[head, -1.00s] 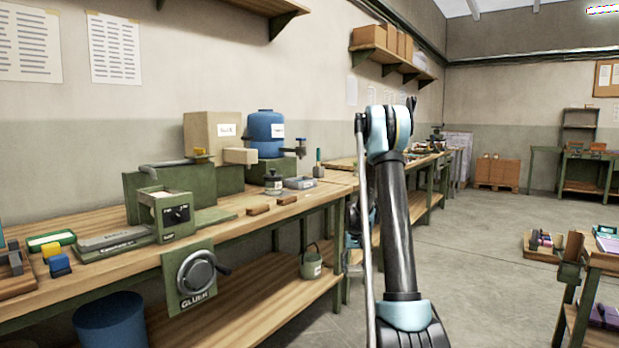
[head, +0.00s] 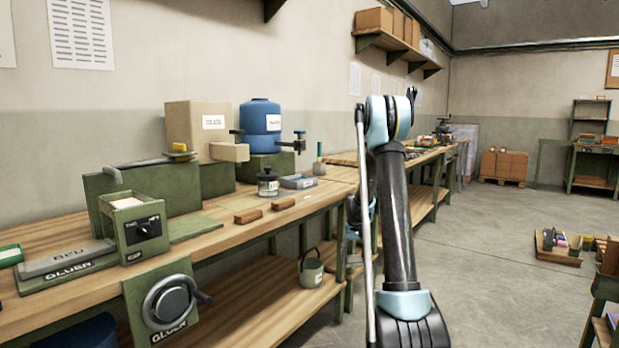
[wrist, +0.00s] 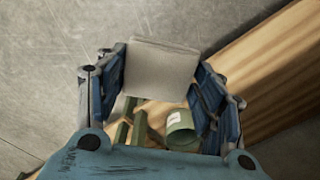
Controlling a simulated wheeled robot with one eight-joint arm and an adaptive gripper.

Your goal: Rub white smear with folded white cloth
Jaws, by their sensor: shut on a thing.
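In the wrist view my gripper (wrist: 160,82) is shut on the folded white cloth (wrist: 161,68), a pale square pad between the two blue fingers. In the head view my raised arm shows, but the gripper and cloth cannot be made out. A small pale patch (head: 284,204) lies on the wooden bench top (head: 215,245), just right of two brown blocks (head: 256,216); it may be the white smear, but it is too small to be sure. The cloth is apart from the bench top.
The gluer machine (head: 139,229), a glass jar (head: 268,186), a grey tray (head: 298,182) and a blue drum (head: 260,125) stand on the bench. A green bucket (head: 311,272) sits on the lower shelf and shows in the wrist view (wrist: 181,128). Open floor (head: 490,260) lies right.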

